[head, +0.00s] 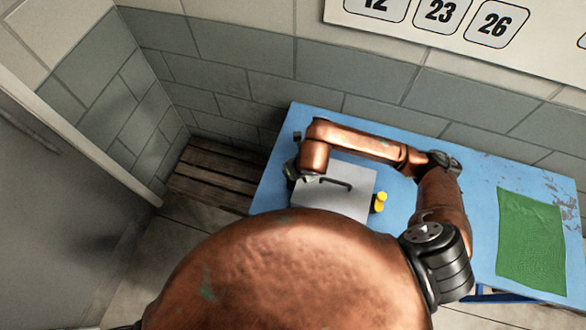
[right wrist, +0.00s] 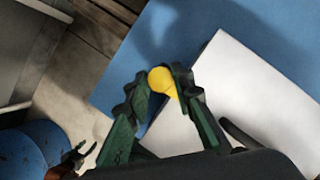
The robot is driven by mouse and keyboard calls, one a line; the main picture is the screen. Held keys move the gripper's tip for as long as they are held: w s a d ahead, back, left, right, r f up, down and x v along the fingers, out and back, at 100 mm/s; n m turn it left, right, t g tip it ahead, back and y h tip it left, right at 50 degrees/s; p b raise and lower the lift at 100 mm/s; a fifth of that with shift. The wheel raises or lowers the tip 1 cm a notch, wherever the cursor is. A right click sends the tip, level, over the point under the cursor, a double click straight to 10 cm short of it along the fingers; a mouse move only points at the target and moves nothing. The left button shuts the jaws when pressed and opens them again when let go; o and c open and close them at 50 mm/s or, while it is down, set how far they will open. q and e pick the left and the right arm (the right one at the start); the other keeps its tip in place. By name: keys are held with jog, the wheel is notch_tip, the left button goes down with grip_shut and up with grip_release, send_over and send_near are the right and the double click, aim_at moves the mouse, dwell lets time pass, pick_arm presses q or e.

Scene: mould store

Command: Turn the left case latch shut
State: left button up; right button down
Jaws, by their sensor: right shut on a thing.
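A light grey case (head: 335,199) with a dark handle (head: 338,183) lies on a blue table; its pale top (right wrist: 245,95) fills the right of the right wrist view. The yellow left latch (right wrist: 161,80) shows at the case's edge there, between the green fingertips of my right gripper (right wrist: 160,87). That gripper is shut on the latch. In the head view my right arm reaches over the case from the right, and its wrist hides the left latch. Another yellow latch (head: 380,202) shows at the case's right side.
The blue table (head: 420,125) has a green cloth (head: 531,240) at its right end. A tiled wall (head: 330,75) stands behind. A wooden pallet (head: 215,178) lies on the floor left of the table. A grey door (head: 60,210) is at far left.

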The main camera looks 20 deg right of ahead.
jog(key=shift+f+m, duration=0.1)
jog(key=shift+m, duration=0.3)
jog(key=c, duration=1.7)
grip_release()
jog(key=shift+a+v, duration=0.2)
jog(key=shift+v, duration=5.9)
